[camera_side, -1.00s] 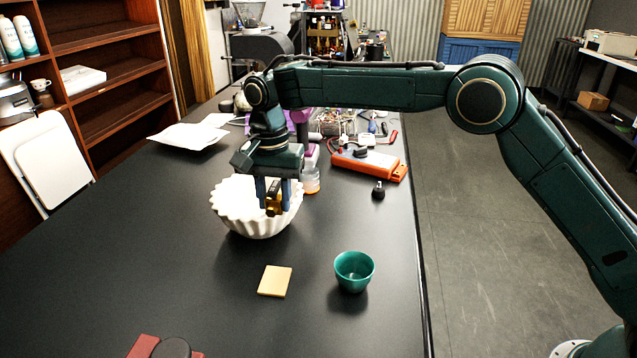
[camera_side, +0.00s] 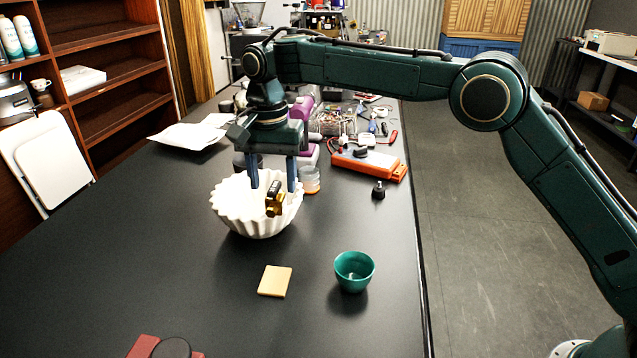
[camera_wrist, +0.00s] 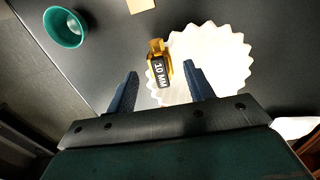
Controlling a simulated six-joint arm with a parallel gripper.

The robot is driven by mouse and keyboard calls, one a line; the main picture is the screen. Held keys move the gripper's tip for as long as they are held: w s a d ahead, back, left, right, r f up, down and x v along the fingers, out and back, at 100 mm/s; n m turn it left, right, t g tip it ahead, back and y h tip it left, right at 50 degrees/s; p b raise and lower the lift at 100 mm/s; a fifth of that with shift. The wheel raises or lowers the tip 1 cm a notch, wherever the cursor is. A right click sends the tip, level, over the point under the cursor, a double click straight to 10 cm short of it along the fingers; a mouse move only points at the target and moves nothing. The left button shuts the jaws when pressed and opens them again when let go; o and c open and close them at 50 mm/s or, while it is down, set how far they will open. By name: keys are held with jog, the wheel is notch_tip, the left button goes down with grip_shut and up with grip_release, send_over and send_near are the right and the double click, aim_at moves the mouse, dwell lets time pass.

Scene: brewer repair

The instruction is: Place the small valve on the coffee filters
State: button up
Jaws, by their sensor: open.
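The small valve (camera_side: 273,199), brass with a black part, sits in the white fluted coffee filters (camera_side: 228,217), toward their right side in the side view. In the wrist view the valve (camera_wrist: 159,68) shows a dark face marked "10 MM" and lies over the left part of the coffee filters (camera_wrist: 222,65). My gripper (camera_side: 273,184) is open above the filters, its fingers spread apart. In the wrist view my gripper (camera_wrist: 162,77) has one finger on each side, and the valve is between and beyond the tips, apart from both.
A green cup (camera_side: 354,271) and a yellow square pad (camera_side: 275,281) stand in front of the filters. An orange tool (camera_side: 368,164), a small black knob (camera_side: 378,190) and a jar (camera_side: 310,181) are behind and right.

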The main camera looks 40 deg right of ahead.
aim_at(274, 188)
notch_tip(274, 188, up, 8)
jog(key=shift+f, duration=0.15)
dwell(0.4)
dwell(0.7)
jog(key=s+d+r+n+t, duration=0.1)
jog(key=s+d+r+n, duration=0.1)
jog(key=s+d+r, duration=0.45)
jog(key=s+d+r+n+t, duration=0.2)
jog(key=s+d+r, duration=0.1)
jog(key=s+d, duration=0.55)
jog(key=s+d+f+n+t, duration=0.1)
jog(key=s+d+f, duration=0.1)
jog(key=s+f, duration=0.2)
jog(key=s+d+f+n, duration=0.2)
jog(key=s+d+f, duration=0.1)
jog(key=s, duration=0.8)
jog(key=s+d+f+n+t, duration=0.1)
jog(key=s+d+f+n, duration=0.1)
jog(key=s+f, duration=0.2)
jog(key=s, duration=0.3)
jog(key=shift+s+d+f+t, duration=0.15)
jog(key=shift+d+f+t, duration=0.15)
jog(key=shift+d+f, duration=0.1)
